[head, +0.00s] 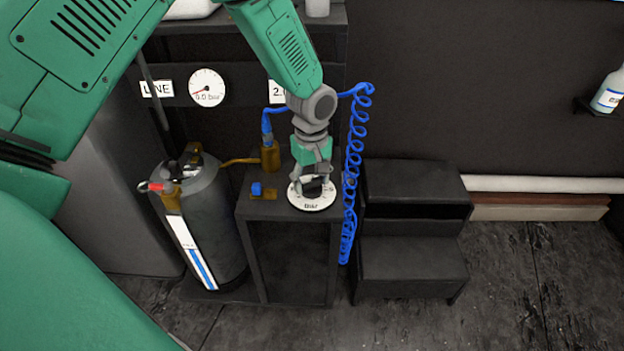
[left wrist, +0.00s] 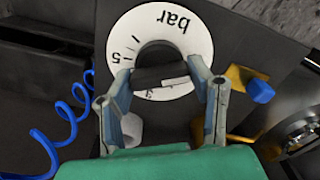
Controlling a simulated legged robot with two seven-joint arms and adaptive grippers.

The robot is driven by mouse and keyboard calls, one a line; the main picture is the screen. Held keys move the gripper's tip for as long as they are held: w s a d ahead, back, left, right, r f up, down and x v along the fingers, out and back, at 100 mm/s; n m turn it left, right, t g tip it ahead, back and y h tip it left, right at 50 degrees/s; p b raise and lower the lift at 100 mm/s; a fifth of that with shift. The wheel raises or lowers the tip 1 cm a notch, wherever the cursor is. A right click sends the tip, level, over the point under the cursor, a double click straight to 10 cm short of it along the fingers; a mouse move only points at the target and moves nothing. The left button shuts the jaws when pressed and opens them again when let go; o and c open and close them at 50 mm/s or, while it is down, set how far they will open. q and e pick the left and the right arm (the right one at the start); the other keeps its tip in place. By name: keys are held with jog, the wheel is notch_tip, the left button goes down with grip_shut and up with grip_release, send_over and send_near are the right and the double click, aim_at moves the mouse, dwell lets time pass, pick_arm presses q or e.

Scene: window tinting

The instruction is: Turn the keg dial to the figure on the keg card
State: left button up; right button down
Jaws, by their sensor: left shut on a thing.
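The keg dial (head: 301,204) is a white disc marked "bar" on top of a dark cabinet, with a black knob (head: 318,189) at its centre. My left gripper (head: 312,184) reaches down from above and is shut on the knob. In the left wrist view the fingers (left wrist: 160,75) sit on both sides of the black knob (left wrist: 158,57); the figures 1, 5 and 3 show on the disc, others are covered. A white card (head: 276,92) starting with "2." is partly hidden behind my left arm. My right gripper is not in view.
A grey keg (head: 210,215) stands left of the cabinet (head: 290,262). A gauge (head: 207,88) reads 0.0 bar beside a "LINE" label (head: 157,89). A blue coiled hose (head: 352,170) hangs close right of the gripper. A blue-handled valve (head: 258,190) is left of the dial. Black steps (head: 412,262) stand right.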

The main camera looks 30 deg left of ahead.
pick_arm(q)
jog(key=m+p, duration=0.1)
jog(key=p, duration=0.1)
jog(key=m+p, duration=0.2)
jog(key=shift+r+m, duration=0.2)
jog(key=shift+m, duration=0.1)
jog(key=m+p, duration=0.3)
jog(key=shift+m, duration=0.3)
jog(key=m+p, duration=0.2)
jog(key=m, duration=0.2)
jog(key=shift+f+m, duration=0.1)
jog(key=shift+m, duration=0.2)
jog(key=shift+w+m+p, duration=0.1)
jog(key=shift+m+p, duration=0.75)
jog(key=shift+m, duration=1.05)
jog(key=shift+f, duration=0.1)
jog(key=o, duration=1.2)
jog(key=shift+c, duration=0.2)
